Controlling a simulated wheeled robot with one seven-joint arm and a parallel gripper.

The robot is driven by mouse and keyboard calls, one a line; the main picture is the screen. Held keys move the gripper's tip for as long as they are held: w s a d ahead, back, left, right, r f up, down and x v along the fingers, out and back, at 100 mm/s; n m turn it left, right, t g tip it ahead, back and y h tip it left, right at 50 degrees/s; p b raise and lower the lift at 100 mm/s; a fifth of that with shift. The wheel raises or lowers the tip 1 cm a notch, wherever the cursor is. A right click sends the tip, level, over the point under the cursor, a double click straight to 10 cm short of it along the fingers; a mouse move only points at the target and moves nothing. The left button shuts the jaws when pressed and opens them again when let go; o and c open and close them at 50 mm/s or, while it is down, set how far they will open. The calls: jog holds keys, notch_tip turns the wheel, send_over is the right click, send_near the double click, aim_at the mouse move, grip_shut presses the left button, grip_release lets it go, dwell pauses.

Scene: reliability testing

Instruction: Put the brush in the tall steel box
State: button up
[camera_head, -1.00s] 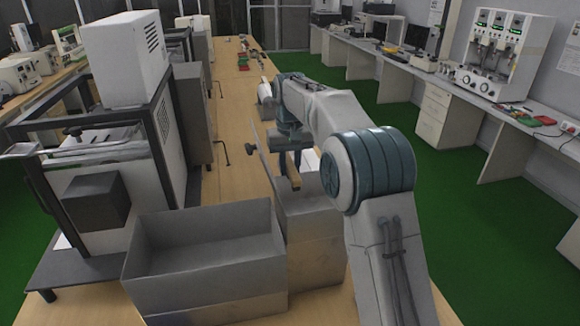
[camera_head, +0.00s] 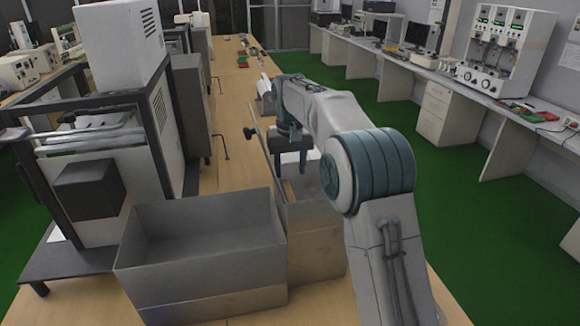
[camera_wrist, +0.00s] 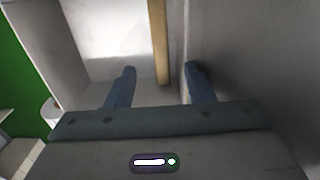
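The tall steel box (camera_head: 316,240) stands right of the wide low box, its open top under my gripper. My gripper (camera_head: 291,170) is over that opening, pointing down. In the wrist view its two fingers (camera_wrist: 159,70) are spread apart. The brush shows as a wooden strip (camera_wrist: 160,40) between and beyond the fingertips, apart from both, inside the box walls. A small tan piece of it shows below the fingers in the head view (camera_head: 288,190).
A wide open steel box (camera_head: 205,302) stands just left of the tall box and looks empty. A framed machine (camera_head: 85,190) fills the left of the wooden table. A thin rod with a dark knob (camera_head: 250,133) leans by the tall box. Green floor lies to the right.

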notch_tip(320, 180, up, 14)
jog(key=p, duration=0.2)
dwell(0.5)
jog(key=shift+f, duration=0.1)
dwell(0.3)
